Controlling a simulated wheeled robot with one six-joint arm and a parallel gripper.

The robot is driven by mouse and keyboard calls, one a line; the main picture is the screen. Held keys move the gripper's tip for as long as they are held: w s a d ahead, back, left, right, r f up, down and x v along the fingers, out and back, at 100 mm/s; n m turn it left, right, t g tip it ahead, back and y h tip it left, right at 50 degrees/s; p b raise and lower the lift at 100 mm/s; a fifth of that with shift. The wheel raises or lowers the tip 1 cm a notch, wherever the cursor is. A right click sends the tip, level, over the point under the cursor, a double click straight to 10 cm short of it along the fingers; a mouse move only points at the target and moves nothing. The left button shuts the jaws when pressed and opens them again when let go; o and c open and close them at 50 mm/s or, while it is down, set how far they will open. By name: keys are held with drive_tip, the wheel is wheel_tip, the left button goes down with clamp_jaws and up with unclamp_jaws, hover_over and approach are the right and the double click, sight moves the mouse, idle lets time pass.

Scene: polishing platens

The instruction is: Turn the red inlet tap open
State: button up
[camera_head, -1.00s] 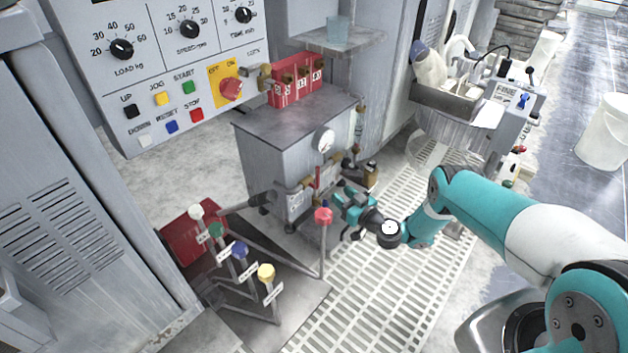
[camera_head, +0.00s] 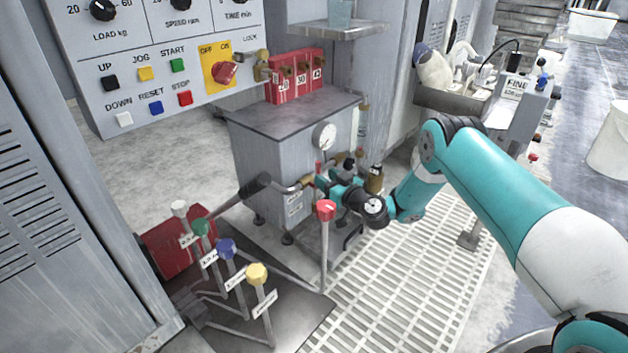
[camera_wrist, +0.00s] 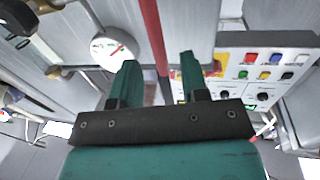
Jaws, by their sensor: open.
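The red inlet tap's lever (camera_head: 318,168) stands upright on the pipework at the front of the grey cabinet, mostly hidden by my gripper in the head view. In the wrist view, a long red bar (camera_wrist: 151,35), which looks like this lever, runs down between my two fingers. My gripper (camera_wrist: 158,62) is open, with a finger on each side of the bar. I cannot tell whether either finger touches it. In the head view, my gripper (camera_head: 326,184) is small and partly hidden at the cabinet's front.
A red-knobbed lever (camera_head: 326,210) stands close in front of my gripper. White, green, blue and yellow levers are at lower left. A round gauge (camera_head: 324,136) sits on the grey cabinet (camera_head: 255,165). A control panel (camera_head: 170,60) is at upper left.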

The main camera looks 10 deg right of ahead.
drive_tip(key=b+x, duration=0.1)
drive_tip(key=x, duration=0.3)
drive_tip(key=shift+w+a+f+b, duration=0.1)
drive_tip(key=shift+w+a+b, duration=0.05)
drive_tip(key=shift+w+b, duration=0.15)
drive_tip(key=shift+x, duration=0.8)
drive_tip(key=shift+c, duration=0.4)
clamp_jaws()
